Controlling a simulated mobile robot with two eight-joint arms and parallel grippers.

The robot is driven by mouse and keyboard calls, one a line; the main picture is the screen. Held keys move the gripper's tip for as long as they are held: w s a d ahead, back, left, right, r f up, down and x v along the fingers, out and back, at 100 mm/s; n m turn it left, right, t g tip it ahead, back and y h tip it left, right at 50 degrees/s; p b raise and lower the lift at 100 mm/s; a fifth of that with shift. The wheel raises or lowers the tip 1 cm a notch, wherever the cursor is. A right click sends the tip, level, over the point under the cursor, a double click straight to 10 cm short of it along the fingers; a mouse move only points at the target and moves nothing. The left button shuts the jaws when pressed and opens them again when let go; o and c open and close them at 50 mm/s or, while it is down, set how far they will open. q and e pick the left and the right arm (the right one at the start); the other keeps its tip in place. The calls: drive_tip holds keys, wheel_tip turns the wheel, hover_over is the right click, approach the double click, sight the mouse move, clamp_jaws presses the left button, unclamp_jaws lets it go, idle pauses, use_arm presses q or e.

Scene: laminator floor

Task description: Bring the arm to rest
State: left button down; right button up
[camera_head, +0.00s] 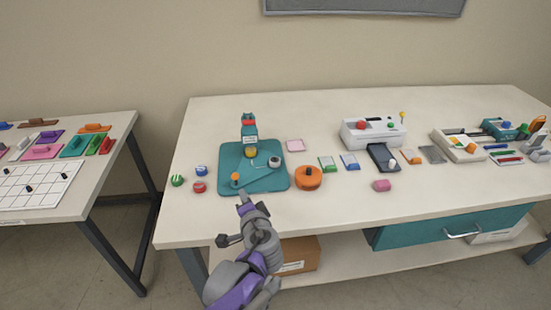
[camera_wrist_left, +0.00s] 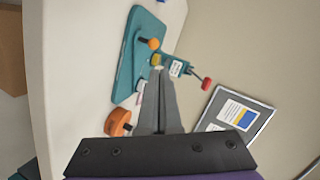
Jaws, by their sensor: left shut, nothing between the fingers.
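My left arm (camera_head: 240,280) comes in from the bottom of the head view, grey and purple. Its gripper (camera_head: 245,203) is at the front edge of the teal base plate (camera_head: 265,182) on the white table. In the left wrist view the two dark fingers (camera_wrist_left: 159,85) are together with nothing between them. They point toward the teal device (camera_head: 249,128), which shows in the wrist view beyond the fingertips. Whether the fingertips touch the plate cannot be told. My right gripper is in neither view.
An orange round part (camera_head: 308,178) sits right of the plate. Small green, blue and red round pieces (camera_head: 199,187) lie to its left. A white laminator-like machine (camera_head: 372,132) stands farther right. A second table (camera_head: 85,190) is at left, across a gap. A cardboard box (camera_head: 299,255) sits below.

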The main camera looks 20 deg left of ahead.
use_arm(q)
drive_tip(key=shift+s, duration=0.15)
drive_tip(key=s+d+f+n+g+h+p, duration=0.2)
drive_tip(key=s+d+h, duration=0.2)
drive_tip(key=s, duration=0.5)
drive_tip(key=s+d+f+n+g+h+p, duration=0.2)
drive_tip(key=s+d+h, duration=0.3)
drive_tip(key=s+d, duration=0.3)
drive_tip(key=shift+s+d+n+g+h+p, duration=0.35)
drive_tip(key=shift+s+n+g+p, duration=0.25)
drive_tip(key=shift+n, duration=0.2)
